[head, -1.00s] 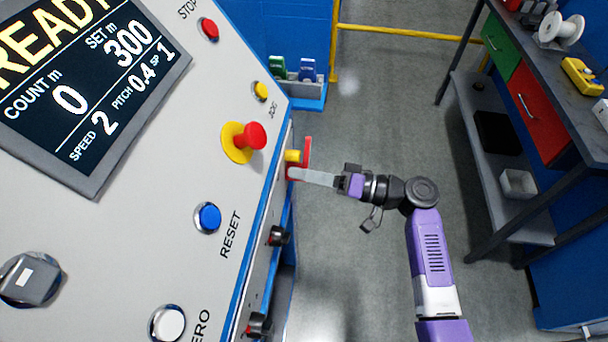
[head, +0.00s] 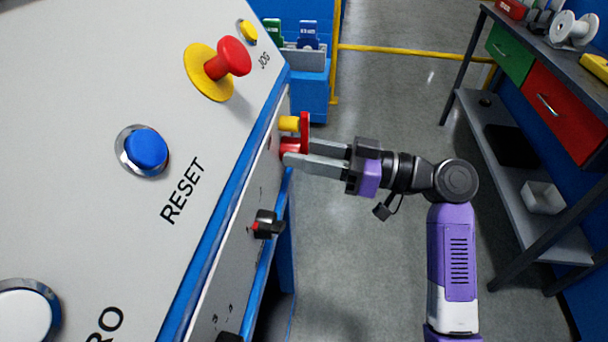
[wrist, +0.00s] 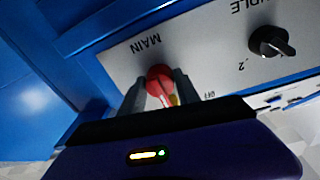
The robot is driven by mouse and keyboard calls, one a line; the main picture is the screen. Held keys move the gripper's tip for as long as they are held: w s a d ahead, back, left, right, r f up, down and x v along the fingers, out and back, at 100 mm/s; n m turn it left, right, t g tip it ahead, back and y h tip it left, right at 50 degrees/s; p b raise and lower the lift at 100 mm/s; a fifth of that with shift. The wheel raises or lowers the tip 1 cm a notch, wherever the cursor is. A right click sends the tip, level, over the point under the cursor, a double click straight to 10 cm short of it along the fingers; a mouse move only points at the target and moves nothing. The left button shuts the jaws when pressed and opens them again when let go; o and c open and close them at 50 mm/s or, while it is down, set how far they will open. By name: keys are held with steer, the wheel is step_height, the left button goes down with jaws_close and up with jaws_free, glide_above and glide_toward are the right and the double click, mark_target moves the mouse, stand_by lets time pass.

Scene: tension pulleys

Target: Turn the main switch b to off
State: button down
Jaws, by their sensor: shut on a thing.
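The main switch, a red handle (head: 304,130) with a yellow part beside it, sits on the side face of the control cabinet. In the wrist view the red handle (wrist: 160,80) shows under the upside-down label MAIN, and the word OFF stands to its right. My gripper (head: 290,150) reaches it from the right in the head view. Its grey fingers are shut on the red handle, one on each side in the wrist view (wrist: 158,92). The fingers hide part of the handle and the yellow plate.
A black knob (head: 265,224) is on the same side face, nearer me; a black selector knob (wrist: 271,42) shows in the wrist view. A red mushroom button (head: 234,56) stands out above on the sloped panel (head: 90,110). A workbench (head: 520,190) is at right; floor between is clear.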

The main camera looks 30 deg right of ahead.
steer(key=n+b, duration=0.2)
steer(key=b, duration=0.3)
steer(key=f+n+b, duration=0.1)
steer(key=n+b, duration=0.2)
steer(key=b, duration=0.1)
steer(key=shift+d+y+b, duration=0.1)
steer(key=shift+y+b, duration=0.2)
steer(key=shift+b, duration=0.05)
steer(key=n+b, duration=0.2)
steer(key=b, duration=0.1)
steer(key=n+b, duration=0.1)
steer(key=b, duration=0.1)
steer(key=shift+w+r+n+g, duration=0.1)
steer(key=shift+r+n+g, duration=0.2)
steer(key=shift+n, duration=0.1)
steer(key=shift+r+n+b, duration=0.1)
steer(key=shift+n+b, duration=0.3)
steer(key=shift+b, duration=0.2)
steer(key=c, duration=0.9)
jaws_free()
steer(key=shift+r, duration=0.1)
steer(key=shift+p+v, duration=0.6)
steer(key=shift+v, duration=3.3)
